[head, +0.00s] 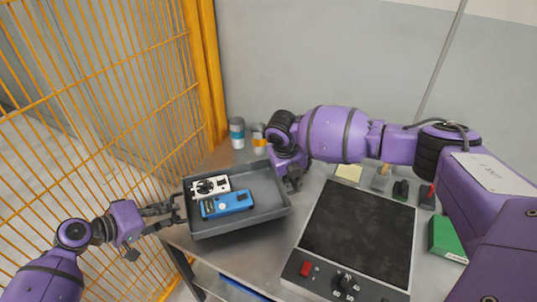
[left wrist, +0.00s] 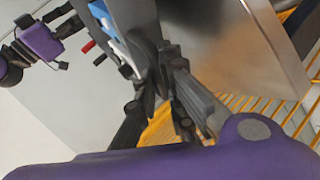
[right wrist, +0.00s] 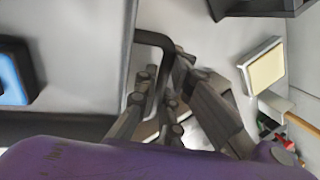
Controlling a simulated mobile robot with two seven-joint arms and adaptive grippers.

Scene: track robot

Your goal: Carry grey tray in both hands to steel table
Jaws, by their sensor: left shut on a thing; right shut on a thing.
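The grey tray (head: 262,203) is in the middle of the head view, over the left end of the metal table (head: 245,258). It holds a white device (head: 207,187) and a blue device (head: 227,204). My left gripper (head: 178,211) is shut on the handle at the tray's left end. My right gripper (head: 289,178) is shut on the right-end handle (right wrist: 152,38), which shows in the right wrist view. The tray looks about level. Whether its underside touches the table is hidden.
A hotplate with a black top (head: 357,232) stands right of the tray. Behind are a blue-banded jar (head: 237,132) and an orange-banded jar (head: 259,137). A yellow pad (head: 348,173) and a green box (head: 446,238) lie further right. A yellow mesh fence (head: 100,100) stands at the left.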

